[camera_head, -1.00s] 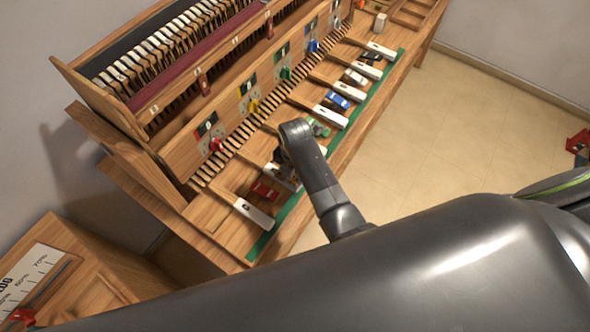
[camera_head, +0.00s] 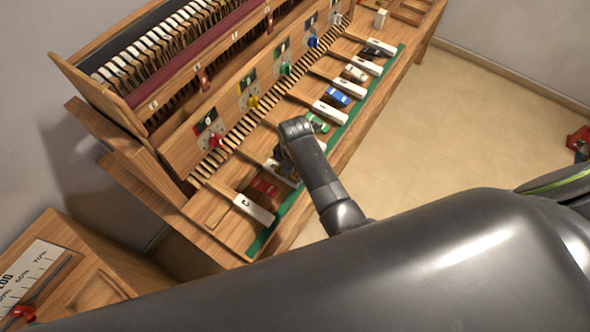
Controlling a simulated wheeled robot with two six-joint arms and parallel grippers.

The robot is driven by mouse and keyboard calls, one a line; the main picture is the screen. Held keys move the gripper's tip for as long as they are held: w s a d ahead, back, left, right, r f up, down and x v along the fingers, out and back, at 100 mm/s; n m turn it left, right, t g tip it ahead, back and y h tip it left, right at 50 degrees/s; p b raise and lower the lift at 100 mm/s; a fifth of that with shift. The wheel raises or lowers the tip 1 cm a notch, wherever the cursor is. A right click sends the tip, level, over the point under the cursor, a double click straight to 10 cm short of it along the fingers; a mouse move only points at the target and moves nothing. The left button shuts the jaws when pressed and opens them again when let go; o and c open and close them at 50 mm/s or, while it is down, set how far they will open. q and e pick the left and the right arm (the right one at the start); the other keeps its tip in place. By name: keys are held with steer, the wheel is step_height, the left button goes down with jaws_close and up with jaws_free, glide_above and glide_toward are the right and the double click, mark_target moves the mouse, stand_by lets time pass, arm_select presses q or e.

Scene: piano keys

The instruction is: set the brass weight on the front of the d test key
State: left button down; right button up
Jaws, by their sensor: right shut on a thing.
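My right gripper (camera_head: 287,170) is over the near end of the key row, with its wrist covering most of the fingers. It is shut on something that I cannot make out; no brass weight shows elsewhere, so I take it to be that. White-fronted test keys run in a diagonal row. The nearest white key (camera_head: 254,209) is in plain view. The second key (camera_head: 270,163), by its place the d test key, is partly hidden by the gripper, and I cannot read its letter. Whether the held thing touches that key is hidden. My left gripper is not in view.
Coloured blocks lie between the keys: red (camera_head: 265,186), green (camera_head: 317,122) and blue (camera_head: 337,97) among them. A green strip (camera_head: 262,240) runs along the wooden bench's front. A pale block (camera_head: 380,18) stands at the far end. Clear floor (camera_head: 440,130) lies to the right.

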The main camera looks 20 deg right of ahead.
steer(key=shift+f, duration=0.5)
steer(key=o, duration=1)
